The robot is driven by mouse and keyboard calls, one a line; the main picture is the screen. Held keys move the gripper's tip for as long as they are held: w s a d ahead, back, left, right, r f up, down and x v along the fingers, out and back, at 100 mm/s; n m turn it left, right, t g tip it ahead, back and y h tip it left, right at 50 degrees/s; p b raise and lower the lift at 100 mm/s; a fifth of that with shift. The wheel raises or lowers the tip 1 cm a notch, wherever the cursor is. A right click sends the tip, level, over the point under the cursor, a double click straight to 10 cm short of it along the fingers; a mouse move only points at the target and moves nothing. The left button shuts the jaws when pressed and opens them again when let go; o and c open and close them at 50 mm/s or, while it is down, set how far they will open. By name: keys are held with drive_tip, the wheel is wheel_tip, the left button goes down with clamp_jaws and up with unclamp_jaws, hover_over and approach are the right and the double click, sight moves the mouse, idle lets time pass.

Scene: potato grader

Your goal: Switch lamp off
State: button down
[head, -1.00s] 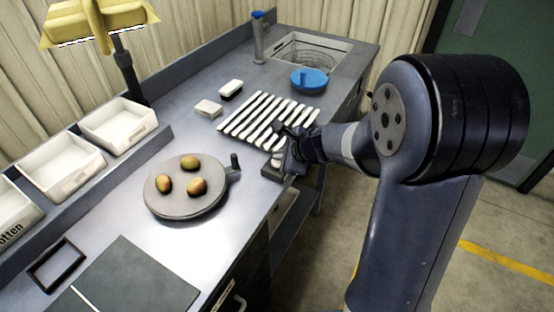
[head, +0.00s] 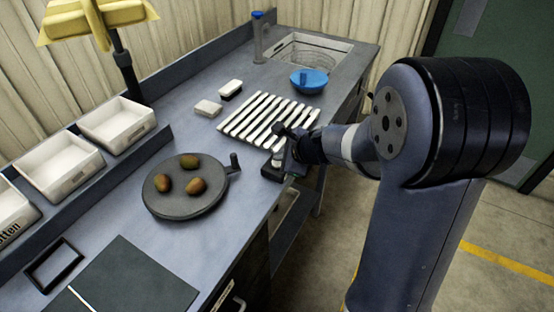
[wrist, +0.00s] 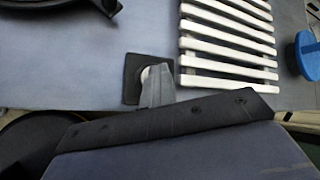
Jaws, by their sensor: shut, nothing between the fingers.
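The yellow lamp (head: 97,18) hangs over the bench at the upper left of the head view, on a dark post (head: 128,75). Its underside shows no glow. A small dark switch box (head: 270,172) with a pale upper part sits at the bench's front edge. My gripper (head: 284,142) is shut and empty, right above the box, partly hiding it. Whether they touch cannot be told. In the wrist view the box shows as a dark square (wrist: 132,80), partly covered by a pale grey shape.
A round turntable (head: 185,205) with a crank holds several potatoes. White bins (head: 118,125) line the back. A white slatted rack (head: 255,112), a blue-lidded dish (head: 309,82) and a sink (head: 315,52) lie beyond the gripper. A dark mat (head: 140,280) lies at the front.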

drive_tip(key=shift+r, duration=0.25)
wheel_tip(320, 180, up, 6)
drive_tip(key=p, duration=0.6)
drive_tip(key=shift+r, duration=0.15)
